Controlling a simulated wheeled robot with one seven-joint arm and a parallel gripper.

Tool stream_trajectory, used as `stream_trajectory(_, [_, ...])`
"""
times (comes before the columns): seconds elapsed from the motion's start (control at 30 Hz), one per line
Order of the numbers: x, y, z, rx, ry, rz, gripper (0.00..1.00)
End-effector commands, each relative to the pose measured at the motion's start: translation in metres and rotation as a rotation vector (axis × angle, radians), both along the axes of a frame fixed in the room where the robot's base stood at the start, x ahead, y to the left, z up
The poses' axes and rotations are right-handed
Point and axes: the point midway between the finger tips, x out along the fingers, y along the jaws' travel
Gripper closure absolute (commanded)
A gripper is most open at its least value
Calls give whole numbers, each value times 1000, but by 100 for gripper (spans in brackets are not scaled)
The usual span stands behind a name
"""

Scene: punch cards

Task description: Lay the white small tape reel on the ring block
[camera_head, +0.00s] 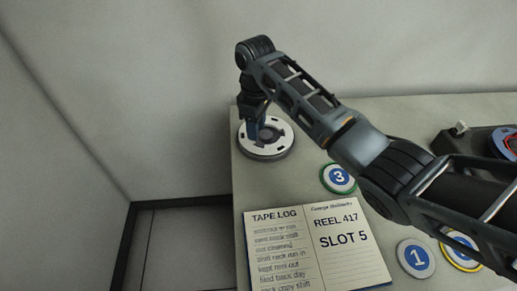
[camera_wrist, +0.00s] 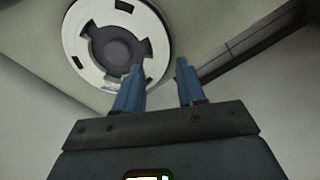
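A white round reel (camera_head: 265,150) with dark slots and a dark hub lies flat near the table's far left corner. It also shows in the wrist view (camera_wrist: 72,38), at the upper left. My gripper (camera_head: 262,132) points down over it, its blue fingers overlapping the reel's middle in the head view. In the wrist view my gripper (camera_wrist: 158,72) has its fingers apart with nothing between them; the left fingertip overlaps the reel's lower right edge. I cannot tell whether it touches. I cannot make out a separate ring block with certainty.
An open logbook (camera_head: 315,245) lies at the table's front left. A green-rimmed disc marked 3 (camera_head: 338,178), a pale disc marked 1 (camera_head: 416,259) and a yellow-rimmed disc (camera_head: 462,262) lie nearby. A dark device (camera_head: 455,141) stands at right. My arm crosses above the table.

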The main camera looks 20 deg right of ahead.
Motion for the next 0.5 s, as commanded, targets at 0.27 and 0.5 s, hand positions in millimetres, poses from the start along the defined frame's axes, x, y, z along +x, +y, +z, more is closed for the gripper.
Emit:
stream_trajectory(0.27, [0, 0, -34, 0, 0, 0, 61])
stream_trajectory(0.5, [-1, 0, -57, 0, 1, 0, 61])
